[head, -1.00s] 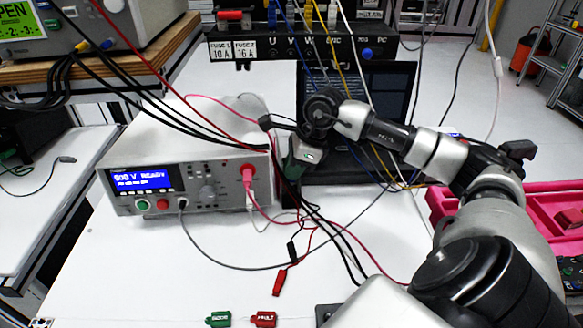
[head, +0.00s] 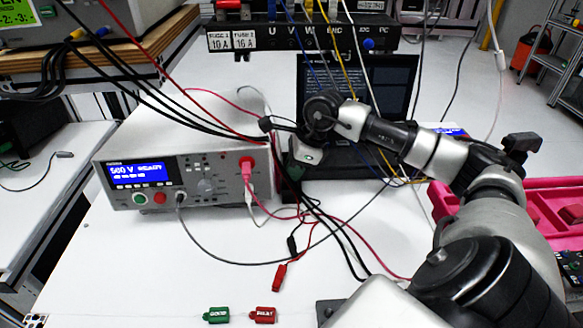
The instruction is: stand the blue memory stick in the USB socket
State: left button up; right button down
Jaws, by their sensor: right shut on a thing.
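My right gripper (head: 300,163) is in front of the laptop (head: 370,90), just right of the grey test instrument (head: 150,150). My dark wrist hides much of it, and its fingers are hard to make out. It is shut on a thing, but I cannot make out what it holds. The blue memory stick does not show clearly anywhere. I cannot pick out the USB socket; the area below and behind the gripper is partly hidden by cables. My left gripper is not in view.
Black, red and grey cables cross the table around the gripper. A connector panel (head: 300,38) with plugged leads is above the laptop. A green tag (head: 216,315) and a red tag (head: 265,314) lie at the front. A pink tray (head: 440,200) is at the right. The front left table is clear.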

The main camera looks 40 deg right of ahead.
jog(key=c, duration=1.1)
grip_release()
jog(key=shift+r, duration=0.1)
jog(key=v, duration=1)
jog(key=shift+s+r, duration=0.1)
jog(key=shift+r, duration=0.25)
jog(key=shift+f, duration=0.1)
